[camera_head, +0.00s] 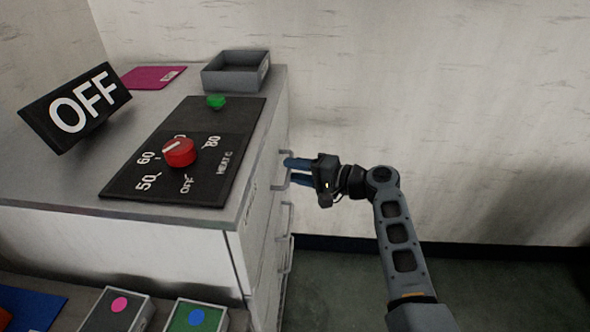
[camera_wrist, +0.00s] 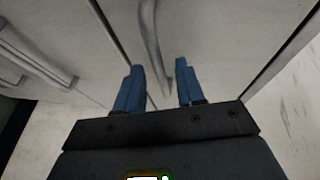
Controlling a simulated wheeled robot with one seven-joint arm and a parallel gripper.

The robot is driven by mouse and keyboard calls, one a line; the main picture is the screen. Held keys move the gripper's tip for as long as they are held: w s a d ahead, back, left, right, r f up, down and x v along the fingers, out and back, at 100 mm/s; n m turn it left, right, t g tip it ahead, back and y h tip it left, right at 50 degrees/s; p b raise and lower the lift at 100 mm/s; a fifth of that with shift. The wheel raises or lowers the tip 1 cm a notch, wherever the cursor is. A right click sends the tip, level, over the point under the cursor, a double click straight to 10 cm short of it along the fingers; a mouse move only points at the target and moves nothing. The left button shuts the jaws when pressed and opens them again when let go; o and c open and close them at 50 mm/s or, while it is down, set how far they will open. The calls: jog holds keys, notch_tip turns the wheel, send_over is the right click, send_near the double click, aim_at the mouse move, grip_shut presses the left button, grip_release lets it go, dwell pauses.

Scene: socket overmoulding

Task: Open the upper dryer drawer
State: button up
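The dryer (camera_head: 120,245) is a grey-white cabinet with drawers on its right-hand face. The upper drawer handle (camera_head: 282,170) is a bar near the top of that face. It also shows in the wrist view (camera_wrist: 152,45), running down between my fingers. My gripper (camera_head: 287,172) is at this handle, with its blue fingers pointing at the drawer front. In the wrist view my gripper (camera_wrist: 160,80) has its fingers apart, one on each side of the handle's line. Whether a finger touches the handle I cannot tell. The drawer looks flush with the cabinet.
A lower handle (camera_head: 287,254) sticks out below. On top are a black panel with a red knob (camera_head: 179,152), a green button (camera_head: 216,101), an OFF sign (camera_head: 77,107), a grey tray (camera_head: 236,83) and a pink sheet (camera_head: 153,77). Floor (camera_head: 340,290) right of the cabinet is free.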

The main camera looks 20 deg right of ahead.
jog(key=shift+w+a+f, duration=0.1)
jog(key=shift+w+a, duration=0.05)
jog(key=shift+w, duration=0.05)
grip_shut()
dwell(0.3)
dwell(0.3)
